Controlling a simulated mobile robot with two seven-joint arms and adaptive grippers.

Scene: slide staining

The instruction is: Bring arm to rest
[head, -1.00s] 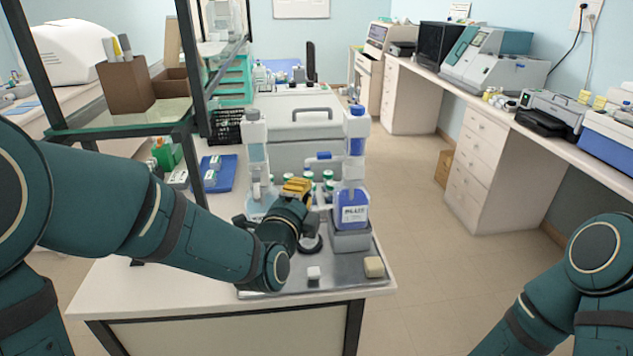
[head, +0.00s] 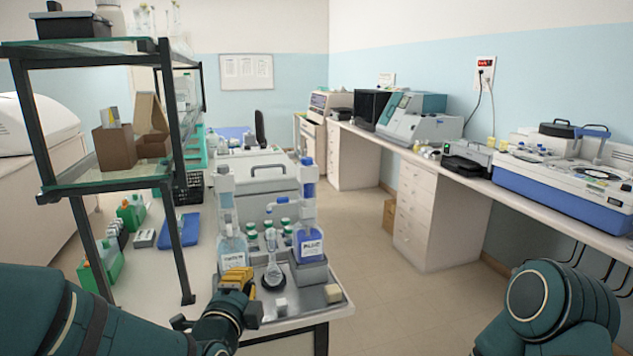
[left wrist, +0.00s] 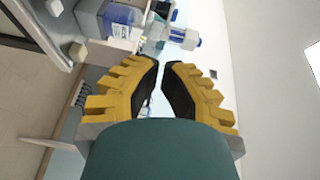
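My left gripper (head: 237,281) is at the left front of the steel tray (head: 300,299), near the clear bottle. In the left wrist view its yellow fingers (left wrist: 161,64) stand slightly apart with a narrow gap at the tips and nothing between them. My left arm (head: 110,322) comes in low from the left. My right arm (head: 560,308) shows at the lower right; its gripper is out of view.
On the bench stand a blue-filled bottle (head: 309,244), a clear bottle (head: 232,251) and a flask (head: 273,270). A white block (head: 281,305) and a beige block (head: 333,293) lie on the tray. A glass-shelved rack (head: 110,182) rises at left. The floor (head: 400,310) at right is clear.

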